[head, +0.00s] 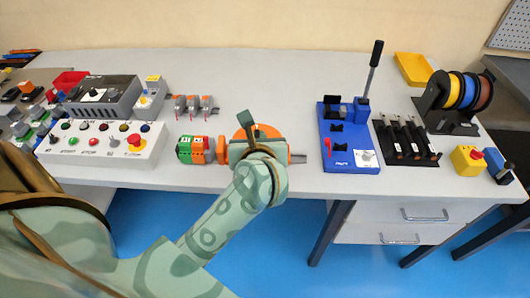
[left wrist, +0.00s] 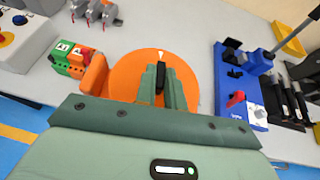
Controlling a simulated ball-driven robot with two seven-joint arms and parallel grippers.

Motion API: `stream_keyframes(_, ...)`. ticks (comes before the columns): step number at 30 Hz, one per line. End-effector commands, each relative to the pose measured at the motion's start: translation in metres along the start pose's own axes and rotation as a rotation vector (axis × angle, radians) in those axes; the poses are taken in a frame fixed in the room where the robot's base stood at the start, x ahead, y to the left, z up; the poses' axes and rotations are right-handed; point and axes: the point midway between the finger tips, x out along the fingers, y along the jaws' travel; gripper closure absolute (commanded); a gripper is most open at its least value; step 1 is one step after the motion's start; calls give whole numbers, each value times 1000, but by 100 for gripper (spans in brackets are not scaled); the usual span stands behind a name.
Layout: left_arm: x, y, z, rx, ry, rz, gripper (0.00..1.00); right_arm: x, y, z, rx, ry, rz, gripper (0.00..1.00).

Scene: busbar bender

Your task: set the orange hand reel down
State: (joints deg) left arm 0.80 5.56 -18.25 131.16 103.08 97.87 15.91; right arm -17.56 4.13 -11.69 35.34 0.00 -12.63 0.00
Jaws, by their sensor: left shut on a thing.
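The orange hand reel (left wrist: 128,73) is a round orange disc in the left wrist view, with a dark handle between my fingers. In the head view the reel (head: 241,134) shows only in part behind my left gripper (head: 262,146). My left gripper (left wrist: 160,84) is shut on the reel, over the front part of the bench. Whether the reel touches the bench top cannot be told. My right gripper is not in view.
Green and orange blocks (head: 190,150) stand just left of the reel. A blue bender (head: 346,138) with a lever stands to its right. A white button box (head: 102,142) lies farther left. The bench (head: 270,80) is clear behind the reel.

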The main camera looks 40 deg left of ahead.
Motion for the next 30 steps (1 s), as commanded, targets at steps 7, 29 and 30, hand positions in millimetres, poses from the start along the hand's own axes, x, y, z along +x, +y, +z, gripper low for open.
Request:
stream_keyframes(7,37,-11,-20,2,-2,1,100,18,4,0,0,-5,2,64)
stream_keyframes(29,64,-15,-56,0,-1,0,100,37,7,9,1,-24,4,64)
stream_keyframes(30,64,-15,-58,1,-1,0,100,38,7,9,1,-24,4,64)
